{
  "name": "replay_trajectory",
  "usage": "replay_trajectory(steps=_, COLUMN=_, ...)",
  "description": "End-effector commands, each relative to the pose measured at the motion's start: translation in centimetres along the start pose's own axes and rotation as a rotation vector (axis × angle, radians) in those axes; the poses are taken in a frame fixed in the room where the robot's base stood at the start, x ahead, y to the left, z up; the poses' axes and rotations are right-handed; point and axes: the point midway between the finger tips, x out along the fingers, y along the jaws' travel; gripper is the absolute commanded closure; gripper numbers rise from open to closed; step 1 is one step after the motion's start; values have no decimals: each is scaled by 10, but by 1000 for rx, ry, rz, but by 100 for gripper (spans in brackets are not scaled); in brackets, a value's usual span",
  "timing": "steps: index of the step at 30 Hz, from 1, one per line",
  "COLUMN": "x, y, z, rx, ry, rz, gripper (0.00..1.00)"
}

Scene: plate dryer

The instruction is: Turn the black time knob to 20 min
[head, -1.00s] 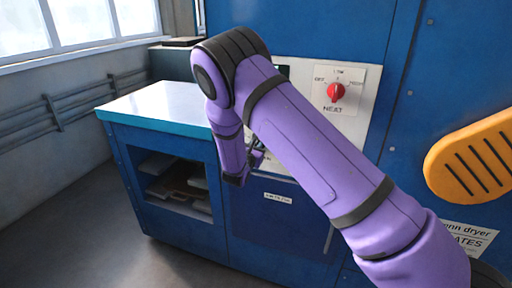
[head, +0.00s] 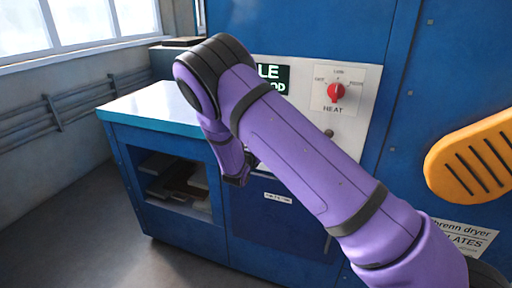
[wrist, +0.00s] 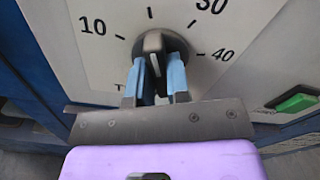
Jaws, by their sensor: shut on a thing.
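In the wrist view the black time knob (wrist: 153,47) sits on a white dial panel with 10, 30 and 40 printed around it. Its raised ridge stands nearly upright, the top end toward the tick between 10 and 30; that tick's number is out of frame. A pale line shows on the ridge. My gripper (wrist: 155,72) is shut on the knob, one blue finger on each side of the ridge. In the head view the knob and fingertips are hidden behind my purple arm.
A red heat knob (head: 336,91) is on the upper panel, with a partly covered display (head: 274,77) beside it. A green button (wrist: 297,103) is right of the dial. A blue cabinet with a pale top (head: 160,103) stands at left. An orange slotted part (head: 472,155) is at right.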

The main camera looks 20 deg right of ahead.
Motion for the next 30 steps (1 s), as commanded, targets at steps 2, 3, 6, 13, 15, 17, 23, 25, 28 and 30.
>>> replay_trajectory(steps=2, x=-1, y=1, z=-2, rx=-8, ry=4, rz=2, gripper=100)
replay_trajectory(steps=3, x=-1, y=1, z=-2, rx=-10, ry=4, rz=2, gripper=100)
replay_trajectory(steps=6, x=-1, y=1, z=-2, rx=-10, ry=4, rz=2, gripper=100)
replay_trajectory(steps=13, x=-1, y=1, z=-2, rx=-9, ry=4, rz=2, gripper=78)
replay_trajectory(steps=15, x=-1, y=1, z=-2, rx=-9, ry=4, rz=2, gripper=62)
replay_trajectory(steps=17, x=-1, y=1, z=-2, rx=-9, ry=3, rz=2, gripper=57)
replay_trajectory(steps=23, x=-1, y=0, z=-1, rx=-7, ry=2, rz=1, gripper=57)
replay_trajectory(steps=25, x=-2, y=0, z=-1, rx=-7, ry=1, rz=1, gripper=57)
replay_trajectory(steps=28, x=-9, y=1, z=0, rx=-7, ry=1, rz=2, gripper=57)
replay_trajectory(steps=30, x=-19, y=1, z=0, rx=-6, ry=0, rz=3, gripper=57)
